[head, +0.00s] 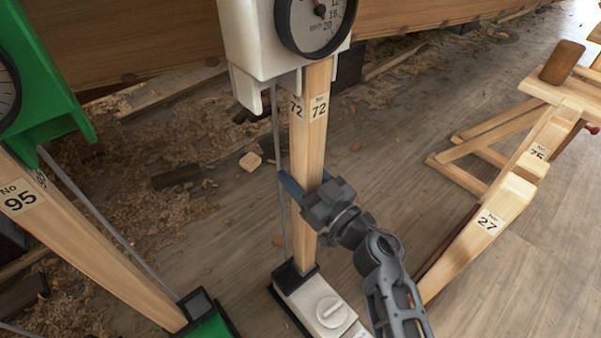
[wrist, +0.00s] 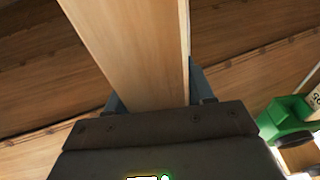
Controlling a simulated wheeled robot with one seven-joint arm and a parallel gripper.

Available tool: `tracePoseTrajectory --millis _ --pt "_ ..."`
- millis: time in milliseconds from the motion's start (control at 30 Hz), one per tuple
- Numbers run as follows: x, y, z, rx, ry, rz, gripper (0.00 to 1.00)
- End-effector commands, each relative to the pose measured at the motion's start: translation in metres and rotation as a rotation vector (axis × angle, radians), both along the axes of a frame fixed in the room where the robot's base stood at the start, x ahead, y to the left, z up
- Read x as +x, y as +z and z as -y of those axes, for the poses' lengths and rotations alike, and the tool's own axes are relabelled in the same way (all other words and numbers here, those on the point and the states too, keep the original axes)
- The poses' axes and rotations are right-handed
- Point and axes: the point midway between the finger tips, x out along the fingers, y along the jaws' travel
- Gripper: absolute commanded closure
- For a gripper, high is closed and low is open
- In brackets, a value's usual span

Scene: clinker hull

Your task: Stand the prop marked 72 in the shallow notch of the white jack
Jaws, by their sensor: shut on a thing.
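The prop marked 72 (head: 312,150) is a pale square wooden post standing close to upright. Its foot is at the black socket on the white jack's base (head: 318,302). Its top meets the underside of the white jack's dial head (head: 262,50); the exact contact there is hidden. My gripper (head: 298,190) is shut on the prop around its lower middle. The wrist view shows the prop (wrist: 140,50) rising between my fingers. I cannot tell whether the foot is fully down in the shallow notch.
A green jack (head: 45,75) with a prop marked 95 (head: 75,235) stands at the left. Props marked 75 (head: 530,165) and 27 (head: 480,235) lie on a wooden trestle at the right. The hull planking (head: 120,40) is behind. Shavings and offcuts litter the floor.

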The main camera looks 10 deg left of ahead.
Motion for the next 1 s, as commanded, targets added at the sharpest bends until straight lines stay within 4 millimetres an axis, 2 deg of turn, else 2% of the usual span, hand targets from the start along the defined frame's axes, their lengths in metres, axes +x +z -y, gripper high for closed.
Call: tracePoseTrajectory --millis 1000 --pt "0.0008 -0.0058 -0.0005 0.001 0.000 0.002 1.00"
